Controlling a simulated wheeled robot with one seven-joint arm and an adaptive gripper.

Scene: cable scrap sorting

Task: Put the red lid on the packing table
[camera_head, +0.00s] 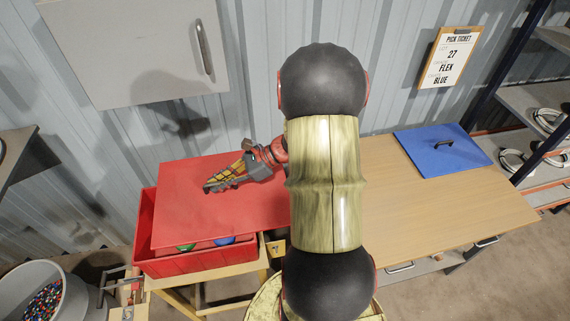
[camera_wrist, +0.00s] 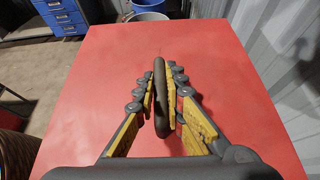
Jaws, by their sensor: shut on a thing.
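The red lid (camera_head: 180,195) is a flat red panel over the red crate (camera_head: 190,263) at the left. The crate's front part shows past the lid's edge, with a green and a blue item inside. My gripper (camera_head: 212,187) is over the lid. In the wrist view my gripper (camera_wrist: 162,85) is shut on the lid's dark handle (camera_wrist: 160,105), and the red lid (camera_wrist: 100,80) fills most of that view. I cannot tell whether the lid rests on the crate or is raised. The packing table (camera_head: 440,215) has a wooden top at the right, partly hidden by my arm.
The table's front and middle are clear. A grey bin (camera_head: 30,290) of coloured bits stands at lower left. Shelves with white cable coils (camera_head: 548,120) stand at right. A pick ticket (camera_head: 450,58) hangs behind.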

